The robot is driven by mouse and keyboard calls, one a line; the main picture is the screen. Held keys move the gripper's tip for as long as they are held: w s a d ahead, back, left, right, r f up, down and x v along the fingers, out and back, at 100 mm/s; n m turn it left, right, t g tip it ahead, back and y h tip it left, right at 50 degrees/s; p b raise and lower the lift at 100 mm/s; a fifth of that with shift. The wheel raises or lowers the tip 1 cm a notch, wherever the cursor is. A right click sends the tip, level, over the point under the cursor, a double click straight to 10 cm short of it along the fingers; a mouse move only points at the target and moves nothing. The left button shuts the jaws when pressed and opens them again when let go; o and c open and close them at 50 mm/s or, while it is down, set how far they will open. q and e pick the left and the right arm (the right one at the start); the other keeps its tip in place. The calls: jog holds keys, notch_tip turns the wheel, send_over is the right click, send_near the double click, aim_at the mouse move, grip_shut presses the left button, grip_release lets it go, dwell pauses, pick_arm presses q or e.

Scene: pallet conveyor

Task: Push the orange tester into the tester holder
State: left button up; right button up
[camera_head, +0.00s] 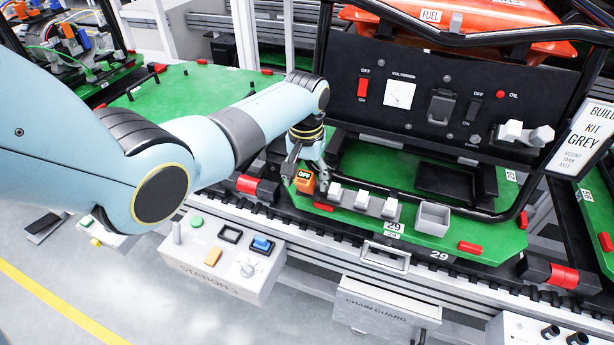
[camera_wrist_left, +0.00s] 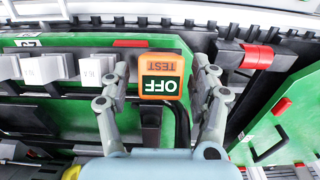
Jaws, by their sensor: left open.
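The orange tester (camera_head: 305,182) is a small block with a dark OFF display, at the left front corner of the green pallet board (camera_head: 350,165). In the left wrist view the tester (camera_wrist_left: 163,78) sits between the fingers. My left gripper (camera_head: 306,170) is open, one finger on each side of the tester; I cannot tell whether either finger touches it. An open grey box (camera_head: 432,218) stands on the board to the right, beyond a row of white blocks (camera_head: 361,200). I cannot tell whether this box is the tester holder. My right gripper is not in view.
A black panel (camera_head: 440,85) with switches rises behind the board inside a black tube frame. A STATION control box (camera_head: 225,258) and a CHAIN GUARD box (camera_head: 385,308) stand in front of the conveyor. Another green pallet (camera_head: 185,98) lies at the back left.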

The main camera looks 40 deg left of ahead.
pick_arm(q)
jog(key=shift+r, duration=0.1)
jog(key=r, duration=1.1)
jog(key=shift+s+r, duration=0.25)
jog(key=shift+r, duration=0.15)
jog(key=s+f+m+b, duration=0.1)
jog(key=s+f+b, duration=0.5)
jog(key=s+f, duration=1)
jog(key=s+f+m+b, duration=0.1)
jog(key=s+f+b, duration=0.5)
jog(key=s+f, duration=1)
jog(key=s+f+m+b, duration=0.1)
jog(key=s+f+b, duration=0.5)
jog(key=s+f, duration=1)
jog(key=shift+f+y, duration=0.4)
jog(key=shift+f, duration=4.7)
jog(key=shift+d, duration=0.1)
jog(key=shift+w+t, duration=0.1)
jog(key=shift+t, duration=0.2)
